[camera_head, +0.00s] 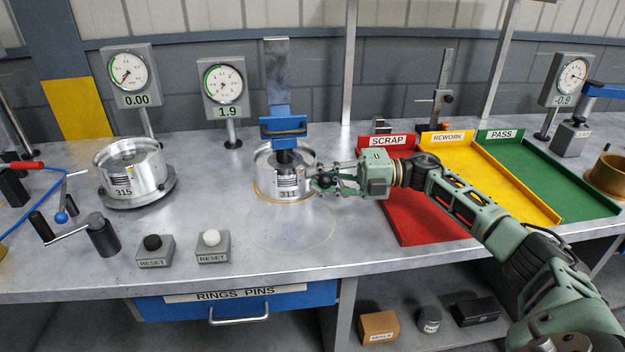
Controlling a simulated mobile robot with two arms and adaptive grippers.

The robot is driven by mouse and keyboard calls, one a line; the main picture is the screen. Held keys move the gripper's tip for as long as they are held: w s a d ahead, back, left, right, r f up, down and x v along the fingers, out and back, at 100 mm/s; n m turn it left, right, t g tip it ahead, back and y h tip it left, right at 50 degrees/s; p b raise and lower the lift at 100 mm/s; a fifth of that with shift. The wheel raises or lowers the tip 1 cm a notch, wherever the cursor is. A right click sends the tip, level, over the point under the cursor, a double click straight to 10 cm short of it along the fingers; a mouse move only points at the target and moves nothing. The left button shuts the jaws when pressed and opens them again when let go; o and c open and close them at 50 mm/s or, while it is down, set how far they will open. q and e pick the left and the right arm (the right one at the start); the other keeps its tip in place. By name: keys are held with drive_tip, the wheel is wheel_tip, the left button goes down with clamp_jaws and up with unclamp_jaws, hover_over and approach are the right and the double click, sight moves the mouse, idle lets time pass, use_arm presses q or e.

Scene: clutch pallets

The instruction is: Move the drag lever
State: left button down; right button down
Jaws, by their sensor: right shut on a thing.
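My right gripper (324,182) reaches in from the right to the right side of a silver drum marked 311 (289,187). It is shut on a small part there, which seems to be the drag lever; the fingers hide nearly all of it. The drum stands upright on the bench with a yellowish ring around its base. A dark spindle under a blue press head (284,127) comes down into the drum. The dial gauge (223,84) behind it reads 1.9. My left gripper does not show.
Red scrap (420,225), yellow rework (510,185) and green pass (560,180) trays lie to the right, under or beside my right arm. Drum 315 (132,170) stands left. Two reset buttons (155,250) and a crank (100,235) are near the front. The bench between drum and front edge is clear.

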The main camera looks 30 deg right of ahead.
drive_tip(key=shift+d, duration=0.15)
drive_tip(key=c, duration=2.1)
unclamp_jaws()
drive_tip(key=shift+o, duration=1.3)
drive_tip(key=shift+s+d, duration=0.15)
drive_tip(key=v, duration=1.1)
drive_tip(key=shift+s+d, duration=0.25)
drive_tip(key=shift+d, duration=0.1)
